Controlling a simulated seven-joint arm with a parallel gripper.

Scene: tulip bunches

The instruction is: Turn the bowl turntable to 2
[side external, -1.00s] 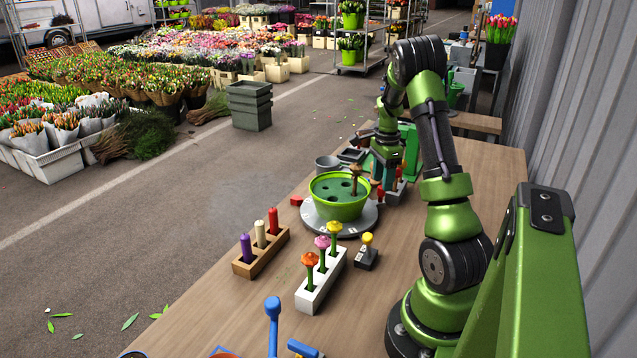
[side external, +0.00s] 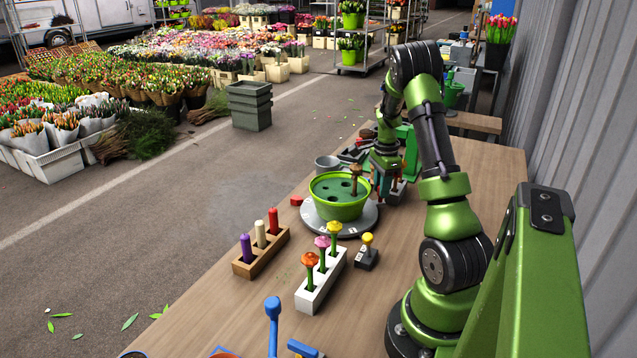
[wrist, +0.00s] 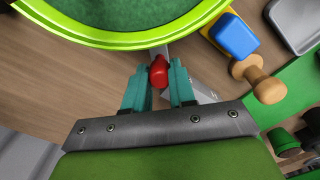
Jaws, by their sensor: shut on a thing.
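The bowl turntable is a grey disc (side external: 318,224) with pale marks on its rim. A lime-green bowl (side external: 338,209) with a dark green, holed top sits on it. A brown peg (side external: 354,180) stands in the bowl's top. A red knob (wrist: 158,74) is at the bowl's near edge in the wrist view. My gripper (side external: 382,194) is low at the turntable's right side. In the wrist view its teal fingers (wrist: 157,69) are shut on the red knob, one on each side. The marks are too small to read, and the fingers hide the knob in the side view.
A white block (side external: 318,287) with flower-topped pegs and a wooden block (side external: 262,254) with coloured pegs stand in front. A small dark block with a yellow knob (side external: 367,239) is near the turntable. A grey cup (side external: 327,165) stands behind it.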

